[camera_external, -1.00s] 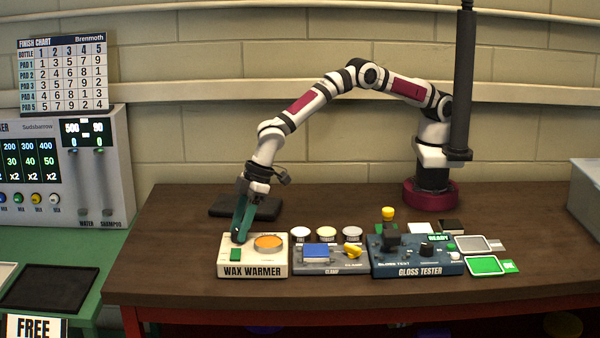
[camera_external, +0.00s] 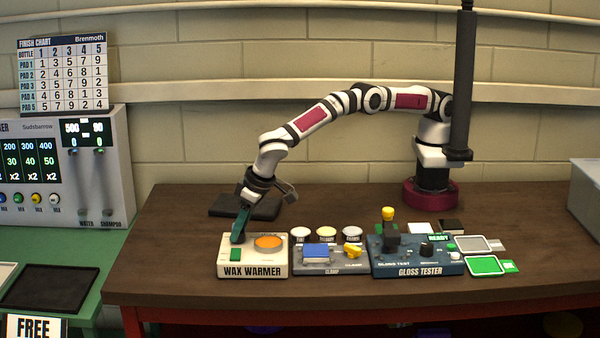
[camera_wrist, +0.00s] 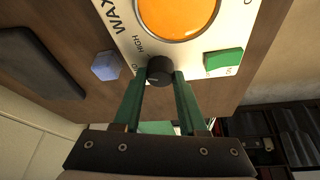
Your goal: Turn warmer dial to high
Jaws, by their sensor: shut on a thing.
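The wax warmer (camera_external: 255,270) is a cream box at the front left of the table, with an orange round pan (camera_external: 269,242) and a green switch (camera_external: 236,255). In the wrist view its black dial (camera_wrist: 160,71) sits near the box edge, with the word HIGH printed beside it and other lettering partly hidden. My gripper (camera_wrist: 160,85) has its green fingers on either side of the dial and is shut on it. In the external view my gripper (camera_external: 240,235) reaches down to the warmer's back left, and the fingers hide the dial there.
A clamp unit (camera_external: 330,263) with a blue pad and yellow knob stands right of the warmer. A gloss tester (camera_external: 418,262) with a yellow-topped lever stands further right. A black mat (camera_external: 228,206) lies behind my gripper. The table's middle is clear.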

